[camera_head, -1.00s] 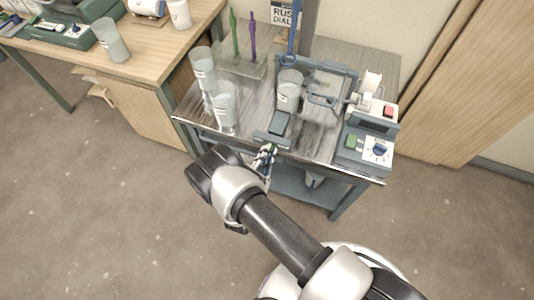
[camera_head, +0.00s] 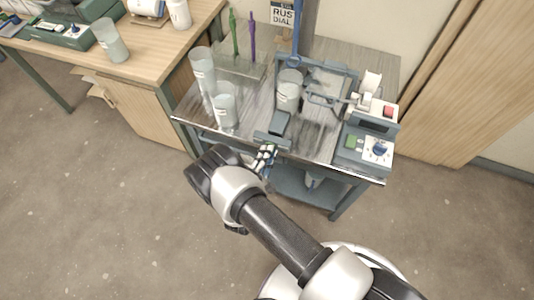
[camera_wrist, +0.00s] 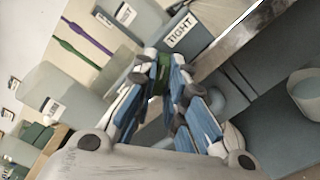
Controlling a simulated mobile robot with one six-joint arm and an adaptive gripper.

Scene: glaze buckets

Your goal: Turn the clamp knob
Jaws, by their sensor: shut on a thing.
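My gripper (camera_head: 266,158) is at the front edge of the metal table, just below the dark clamp block (camera_head: 279,124). In the wrist view, my gripper (camera_wrist: 162,76) has its blue-padded fingers closed around a small dark green piece, which looks like the clamp knob (camera_wrist: 163,73). The fingers hide most of the knob. A white label reading TIGHT (camera_wrist: 180,30) is on the grey surface just beyond the fingertips. The knob is hidden by my gripper in the head view.
Cups (camera_head: 225,112) stand left on the table. Another cup (camera_head: 289,92) stands behind the clamp beside a frame. A control box (camera_head: 365,150) with a dial is on the right. Green and purple tools (camera_head: 252,38) stand at the back. The floor in front is clear.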

